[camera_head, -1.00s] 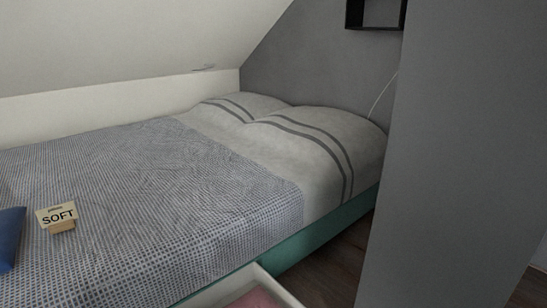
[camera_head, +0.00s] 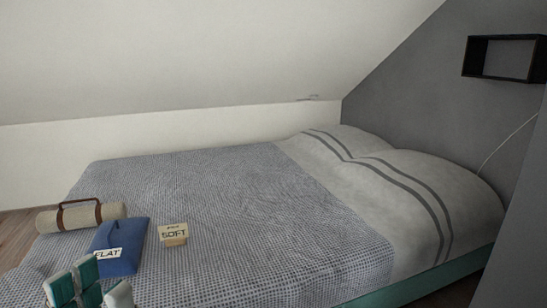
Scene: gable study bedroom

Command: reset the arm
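My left gripper (camera_head: 88,285) shows at the bottom left, with teal and pale finger parts cut off by the lower picture edge. It is in front of the bed (camera_head: 330,262) and below the blue pouch in the picture. Whether its fingers are open or shut is unclear, and I see nothing clearly held. The rest of the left arm is out of view. My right gripper and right arm do not show.
On the bed are a beige roll with a brown strap (camera_head: 82,216), a blue pouch (camera_head: 122,238), a "FLAT" card (camera_head: 108,254) and a "SOFT" card (camera_head: 173,233). Pillows (camera_head: 400,190) are at right. A sloped ceiling (camera_head: 200,60) hangs over the bed. A black shelf (camera_head: 503,57) is upper right.

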